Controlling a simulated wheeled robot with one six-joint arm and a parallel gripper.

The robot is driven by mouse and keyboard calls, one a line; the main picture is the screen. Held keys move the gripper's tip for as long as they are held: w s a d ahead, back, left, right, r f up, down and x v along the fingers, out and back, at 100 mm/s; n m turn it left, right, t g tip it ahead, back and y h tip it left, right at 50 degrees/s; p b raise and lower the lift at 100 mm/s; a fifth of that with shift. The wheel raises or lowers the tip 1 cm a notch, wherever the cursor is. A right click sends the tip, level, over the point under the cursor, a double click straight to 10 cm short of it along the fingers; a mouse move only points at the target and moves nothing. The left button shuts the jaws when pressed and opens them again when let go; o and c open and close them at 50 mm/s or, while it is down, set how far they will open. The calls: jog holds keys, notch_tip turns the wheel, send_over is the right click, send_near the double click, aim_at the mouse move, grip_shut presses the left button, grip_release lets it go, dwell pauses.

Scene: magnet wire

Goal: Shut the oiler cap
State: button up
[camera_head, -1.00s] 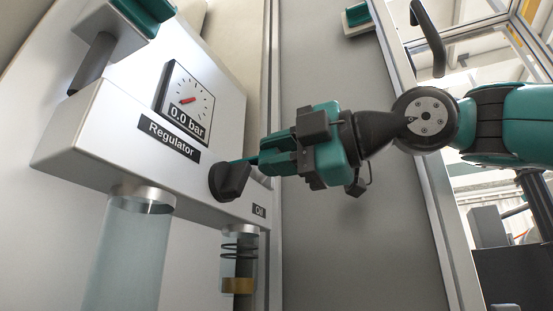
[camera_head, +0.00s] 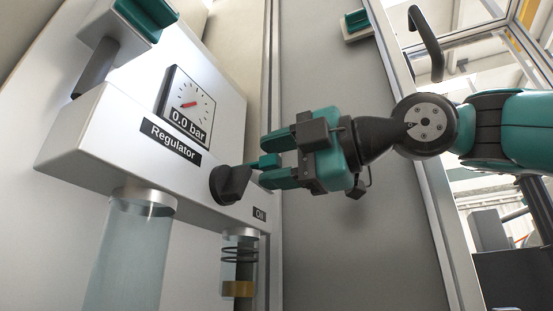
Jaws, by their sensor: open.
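The oiler shows at lower middle as a clear cylinder (camera_head: 240,252) with a dark coil, a dark rod and a brass-coloured band, below the small "Oil" label (camera_head: 259,214). A black knob-like part (camera_head: 230,184) sticks out of the regulator housing just above it; I cannot tell whether this is the oiler cap. My gripper (camera_head: 266,171) is open, with its teal fingers pointing left, close to the right of the black part. I see nothing held between the fingers. Whether a finger touches the black part is unclear.
The pale regulator housing (camera_head: 120,133) fills the left, with a gauge (camera_head: 188,103) reading 0.0 bar and a large clear bowl (camera_head: 130,250) below. A grey panel (camera_head: 350,240) stands behind my gripper. A dark handle (camera_head: 427,42) is at upper right.

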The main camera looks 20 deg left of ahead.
jog(key=shift+d, duration=0.1)
jog(key=d, duration=0.7)
jog(key=shift+s+d, duration=0.15)
jog(key=shift+s, duration=0.1)
jog(key=shift+s, duration=0.15)
